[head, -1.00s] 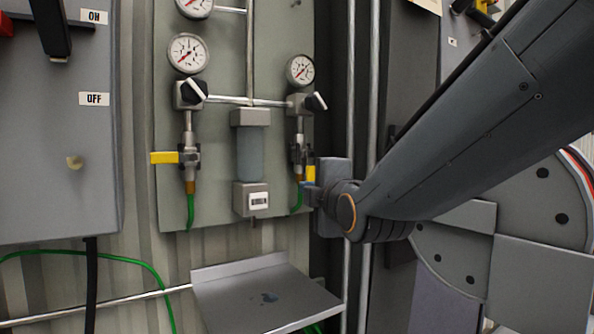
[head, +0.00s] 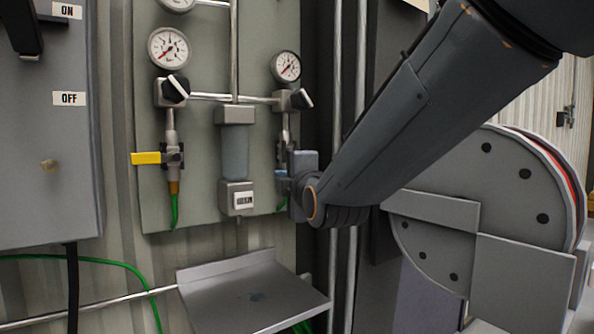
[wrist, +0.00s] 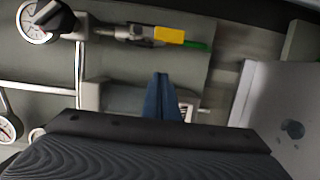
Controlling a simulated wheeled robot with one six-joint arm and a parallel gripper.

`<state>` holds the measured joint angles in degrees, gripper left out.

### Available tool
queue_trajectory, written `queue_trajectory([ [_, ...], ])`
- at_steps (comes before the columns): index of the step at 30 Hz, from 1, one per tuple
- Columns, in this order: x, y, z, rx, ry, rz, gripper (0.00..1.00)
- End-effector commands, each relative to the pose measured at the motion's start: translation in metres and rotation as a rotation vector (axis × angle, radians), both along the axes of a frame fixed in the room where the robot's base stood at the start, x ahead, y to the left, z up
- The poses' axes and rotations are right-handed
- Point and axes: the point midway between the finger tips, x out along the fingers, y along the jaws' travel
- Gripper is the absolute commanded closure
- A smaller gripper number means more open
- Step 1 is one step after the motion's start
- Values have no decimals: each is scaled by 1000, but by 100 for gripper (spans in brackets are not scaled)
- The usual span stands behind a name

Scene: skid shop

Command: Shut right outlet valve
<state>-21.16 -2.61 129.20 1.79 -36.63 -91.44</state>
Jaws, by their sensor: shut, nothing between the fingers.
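The right outlet valve (head: 284,153) sits on the right line of the panel, and my gripper partly hides it in the head view. In the wrist view the valve body (wrist: 122,32) is at the top, and its yellow handle (wrist: 170,35) lies along the pipe, pointing to the green hose (wrist: 197,45). My gripper (head: 281,180) is in front of the panel by this valve. Its blue fingers (wrist: 160,92) are shut and empty in the wrist view, apart from the handle in that picture. I cannot tell their depth to it.
The left valve's yellow handle (head: 146,158) stands across its pipe. A filter bowl (head: 235,150) is between the two lines. Gauges (head: 286,66) are above. A metal shelf (head: 250,298) juts out below. A grey switch box (head: 50,180) is on the left, and vertical pipes (head: 334,270) on the right.

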Motion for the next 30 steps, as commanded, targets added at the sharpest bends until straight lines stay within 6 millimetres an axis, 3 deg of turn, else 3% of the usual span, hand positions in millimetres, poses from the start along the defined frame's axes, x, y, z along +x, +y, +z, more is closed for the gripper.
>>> queue_trajectory([
  [8,39,14,0,-1,2,-1,100],
  [12,52,-3,2,-2,2,-5,100],
  [19,62,-18,1,0,0,-3,100],
  [29,63,-20,0,0,0,-2,100],
  [30,64,-34,0,0,0,-6,100],
])
